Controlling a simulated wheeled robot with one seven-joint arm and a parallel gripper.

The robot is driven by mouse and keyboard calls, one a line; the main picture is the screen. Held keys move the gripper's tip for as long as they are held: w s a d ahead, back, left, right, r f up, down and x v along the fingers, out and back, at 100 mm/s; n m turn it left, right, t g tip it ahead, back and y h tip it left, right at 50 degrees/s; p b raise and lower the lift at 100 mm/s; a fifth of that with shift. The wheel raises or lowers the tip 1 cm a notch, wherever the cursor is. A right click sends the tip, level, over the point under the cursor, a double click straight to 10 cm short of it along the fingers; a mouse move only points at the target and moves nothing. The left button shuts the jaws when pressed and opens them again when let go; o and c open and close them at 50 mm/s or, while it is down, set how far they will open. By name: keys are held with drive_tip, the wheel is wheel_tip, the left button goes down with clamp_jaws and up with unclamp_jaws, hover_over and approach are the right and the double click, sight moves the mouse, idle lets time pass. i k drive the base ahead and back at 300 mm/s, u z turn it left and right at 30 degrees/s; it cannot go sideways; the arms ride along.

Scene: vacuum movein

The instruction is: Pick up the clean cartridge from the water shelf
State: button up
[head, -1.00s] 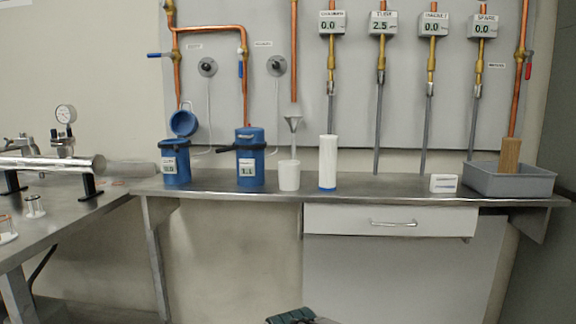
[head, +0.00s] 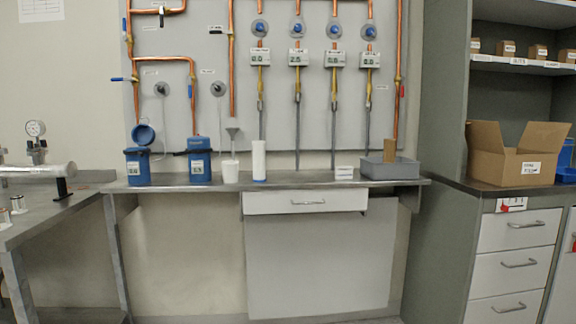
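A white cylinder with a blue base (head: 259,161), which looks like the clean cartridge, stands upright on the steel water shelf (head: 222,185). It stands just right of a white cup (head: 230,172). A brown cartridge-like block (head: 389,151) stands upright in the grey tub (head: 372,169) at the shelf's right end. My gripper is not in view.
Two blue canisters stand on the shelf, the left one open (head: 138,166) and the right one closed (head: 200,160). A small white box (head: 344,172) sits left of the tub. An open cardboard box (head: 515,155) stands on the right counter. The floor before the shelf's panel looks clear.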

sight(258, 152)
drive_tip(key=u, duration=0.6)
drive_tip(key=i, duration=0.45)
drive_tip(key=u, duration=0.75)
drive_tip(key=i, duration=1.35)
drive_tip(key=z, duration=0.7)
